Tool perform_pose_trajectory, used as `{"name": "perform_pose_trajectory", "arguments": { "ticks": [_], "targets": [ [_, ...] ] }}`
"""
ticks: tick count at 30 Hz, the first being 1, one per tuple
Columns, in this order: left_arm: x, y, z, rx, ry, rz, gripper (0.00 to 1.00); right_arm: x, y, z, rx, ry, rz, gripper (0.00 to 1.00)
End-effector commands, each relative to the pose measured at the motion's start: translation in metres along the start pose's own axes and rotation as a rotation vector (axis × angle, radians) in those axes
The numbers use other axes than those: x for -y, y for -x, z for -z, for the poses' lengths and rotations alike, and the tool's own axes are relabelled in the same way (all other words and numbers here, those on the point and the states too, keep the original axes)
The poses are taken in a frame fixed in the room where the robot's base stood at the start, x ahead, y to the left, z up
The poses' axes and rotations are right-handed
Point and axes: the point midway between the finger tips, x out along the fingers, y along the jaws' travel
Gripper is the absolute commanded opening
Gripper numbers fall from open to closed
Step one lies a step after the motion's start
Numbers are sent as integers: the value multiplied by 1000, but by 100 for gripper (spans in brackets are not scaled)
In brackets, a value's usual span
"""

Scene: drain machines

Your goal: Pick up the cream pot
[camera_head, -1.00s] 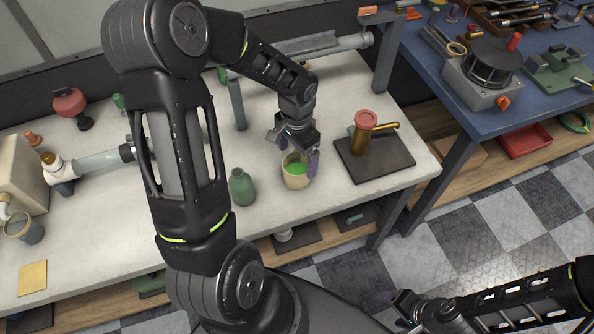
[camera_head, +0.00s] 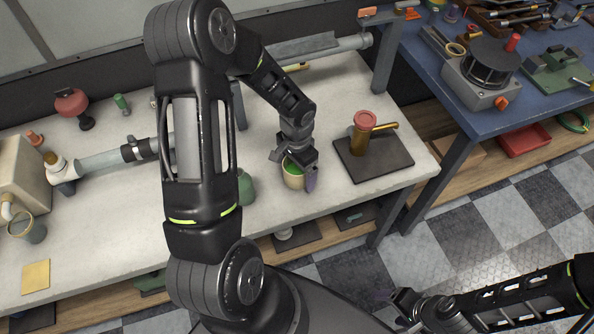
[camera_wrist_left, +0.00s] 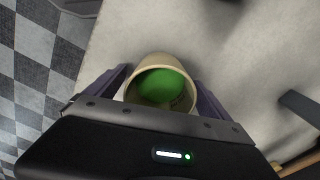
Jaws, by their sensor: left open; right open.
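The cream pot (camera_head: 292,181) stands upright near the front edge of the pale workbench, with green contents (camera_wrist_left: 160,86) inside. My left gripper (camera_head: 297,172) is over the pot with its fingers apart. In the left wrist view the pot's rim (camera_wrist_left: 160,59) lies between the two purple fingers of my left gripper (camera_wrist_left: 160,82). Small gaps appear on both sides, so the gripper is open around the pot. The gripper partly hides the pot in the head view. My right gripper (camera_head: 392,306) is open and empty, low over the floor at the lower right.
A green bottle (camera_head: 246,187) stands left of the pot, partly behind my arm. A brass piece with a red top (camera_head: 364,119) stands on a dark plate (camera_head: 397,162) to the right. A blue table (camera_head: 450,107) is at the right.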

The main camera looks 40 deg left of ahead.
Motion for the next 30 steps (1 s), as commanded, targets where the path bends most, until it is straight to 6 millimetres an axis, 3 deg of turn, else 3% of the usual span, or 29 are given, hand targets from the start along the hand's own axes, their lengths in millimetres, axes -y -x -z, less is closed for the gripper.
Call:
{"name": "perform_pose_trajectory", "arguments": {
  "ticks": [15, 30],
  "targets": [
    [0, 0, 0, 0, -1, 0, 92, 0, 0, 0, 0, 0, 0, 75],
    [0, 0, 0, 0, -1, 0, 51, 0, 0, 0, 0, 0, 0, 75]
  ]
}}
